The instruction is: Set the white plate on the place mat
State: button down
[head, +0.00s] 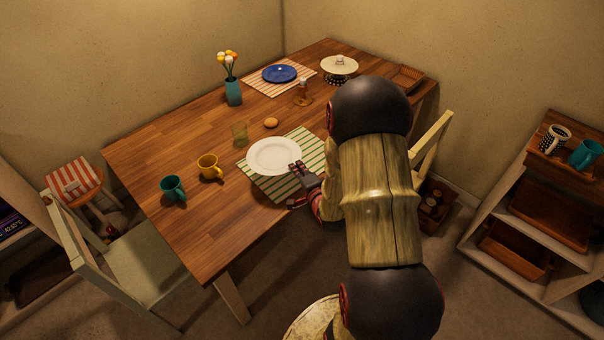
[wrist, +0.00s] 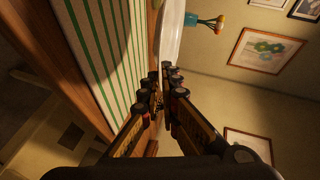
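The white plate (head: 268,153) is over the green-striped place mat (head: 281,188), toward the mat's far-left side, its far rim reaching past the mat's edge in the head view. My gripper (head: 297,167) is at the plate's near-right rim, with its fingers close together on it. In the wrist view the plate (wrist: 170,38) shows nearly edge-on just beyond the fingertips (wrist: 163,80), beside the striped mat (wrist: 103,40). The plate looks roughly level. I cannot tell whether it touches the mat or hangs slightly above it. The pinched rim is mostly hidden by the fingers.
A yellow mug (head: 209,167), a teal mug (head: 172,188), a clear glass (head: 239,133) and a bread roll (head: 271,123) stand around the plate. A flower vase (head: 233,92) and a blue plate (head: 279,74) are farther back.

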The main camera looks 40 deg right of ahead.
jog(key=w+d+f+b, duration=0.1)
jog(key=d+f, duration=0.1)
jog(key=w+d+f+b, duration=0.1)
jog(key=d+f, duration=0.1)
jog(key=w+d+f+b, duration=0.1)
jog(key=d+f, duration=0.1)
jog(key=shift+w+d+f, duration=0.3)
jog(key=shift+d+f, duration=0.15)
jog(key=shift+f, duration=0.1)
jog(key=f+b, duration=0.2)
jog(key=f, duration=0.1)
jog(key=shift+w+d+f, duration=0.15)
jog(key=shift+d+f, duration=0.05)
jog(key=shift+f, duration=0.1)
jog(key=shift+r, duration=0.1)
jog(key=c, duration=2.5)
grip_release()
jog(key=shift+c, duration=0.2)
jog(key=shift+o, duration=1.1)
